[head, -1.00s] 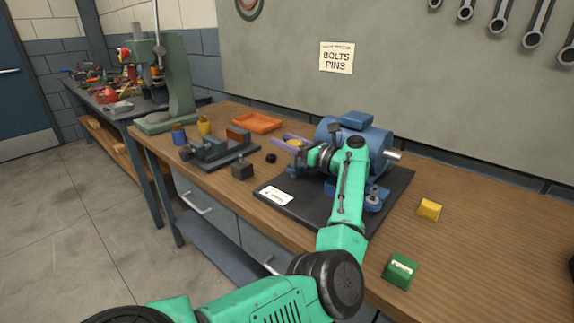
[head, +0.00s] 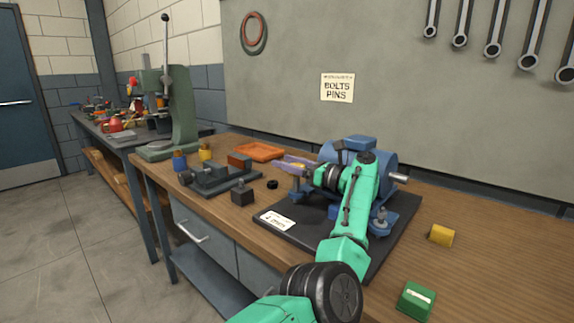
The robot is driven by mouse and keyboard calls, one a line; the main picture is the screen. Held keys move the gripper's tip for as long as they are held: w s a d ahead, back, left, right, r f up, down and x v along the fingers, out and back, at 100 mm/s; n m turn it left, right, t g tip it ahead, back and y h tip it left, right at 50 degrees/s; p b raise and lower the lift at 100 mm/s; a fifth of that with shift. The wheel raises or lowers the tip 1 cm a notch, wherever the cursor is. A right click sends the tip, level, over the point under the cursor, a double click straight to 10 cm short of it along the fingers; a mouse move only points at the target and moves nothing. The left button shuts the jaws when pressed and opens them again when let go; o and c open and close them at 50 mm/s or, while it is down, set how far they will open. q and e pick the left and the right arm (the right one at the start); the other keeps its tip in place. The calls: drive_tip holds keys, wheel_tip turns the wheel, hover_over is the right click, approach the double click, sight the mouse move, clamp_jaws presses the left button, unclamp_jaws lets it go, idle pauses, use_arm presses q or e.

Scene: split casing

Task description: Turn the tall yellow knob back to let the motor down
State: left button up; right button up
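The blue motor (head: 388,176) stands on a dark base plate (head: 285,235) on the bench, its silver shaft pointing right. My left arm reaches over the plate in front of the motor. My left gripper (head: 296,164) is at the plate's far left corner, beside the motor. A small yellow top, which looks like the tall yellow knob (head: 298,166), shows at its pale purple fingers. I cannot tell whether the fingers are closed on it or just around it. The arm hides part of the motor and its mounts. My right gripper is not in view.
A vise (head: 214,176), a dark block (head: 242,194), a black ring (head: 272,184) and an orange tray (head: 259,151) lie left of the plate. A yellow block (head: 441,235) and a green block (head: 416,300) lie right. The bench's right side is mostly clear.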

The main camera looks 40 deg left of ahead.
use_arm(q)
drive_tip(key=shift+o, duration=1.4)
drive_tip(key=shift+w+d+r, duration=0.1)
wheel_tip(320, 180, up, 20)
drive_tip(key=p, duration=1)
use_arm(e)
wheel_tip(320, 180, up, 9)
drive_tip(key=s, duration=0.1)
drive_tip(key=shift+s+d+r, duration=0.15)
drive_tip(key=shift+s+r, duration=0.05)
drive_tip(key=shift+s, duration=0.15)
